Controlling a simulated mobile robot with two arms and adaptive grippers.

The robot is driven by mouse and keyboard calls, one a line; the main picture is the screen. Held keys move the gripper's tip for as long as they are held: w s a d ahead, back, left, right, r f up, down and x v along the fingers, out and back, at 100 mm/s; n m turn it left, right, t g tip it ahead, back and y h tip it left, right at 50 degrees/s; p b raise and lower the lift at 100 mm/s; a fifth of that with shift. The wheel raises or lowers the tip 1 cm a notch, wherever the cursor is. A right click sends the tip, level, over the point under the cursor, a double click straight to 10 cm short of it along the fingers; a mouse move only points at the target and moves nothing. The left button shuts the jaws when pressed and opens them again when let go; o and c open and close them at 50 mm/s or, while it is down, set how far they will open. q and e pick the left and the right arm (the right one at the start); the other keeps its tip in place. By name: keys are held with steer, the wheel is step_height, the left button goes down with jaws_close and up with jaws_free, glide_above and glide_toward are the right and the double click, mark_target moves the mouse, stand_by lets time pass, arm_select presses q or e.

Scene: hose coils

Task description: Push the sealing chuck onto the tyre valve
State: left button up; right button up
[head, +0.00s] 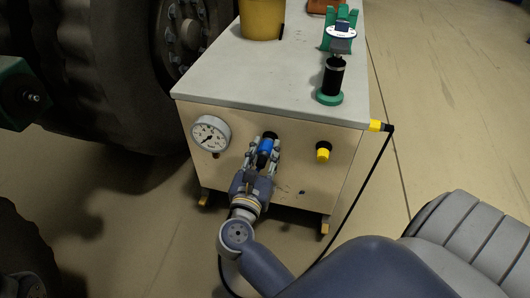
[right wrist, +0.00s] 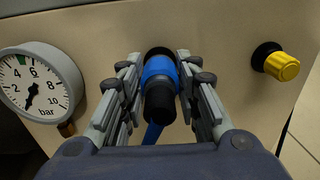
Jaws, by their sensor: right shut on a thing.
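The chuck, a short black cylinder with a blue collar (right wrist: 160,72), is at the front panel of a cabinet (head: 285,170). Its far end meets a dark round socket in the panel; I cannot tell how deep it sits. My right gripper (head: 263,152) is shut on the chuck, with its fingers on both sides, also in the right wrist view (right wrist: 160,95). Something blue hangs below the chuck. A large tyre (head: 115,75) stands left of the cabinet. A small metal tip sticks out of a green block (head: 15,95) at the left edge; I cannot tell whether it is the valve. My left gripper is not in view.
A pressure gauge (head: 210,133) is left of the chuck, and a yellow-black knob (head: 323,151) is to the right. A black hose runs from the yellow fitting (head: 376,126). A yellow bucket (head: 262,18) and a green-based stand (head: 331,80) are on top.

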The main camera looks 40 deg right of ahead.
steer(key=shift+s+a, duration=0.1)
steer(key=shift+a, duration=0.05)
steer(key=shift+v, duration=1.1)
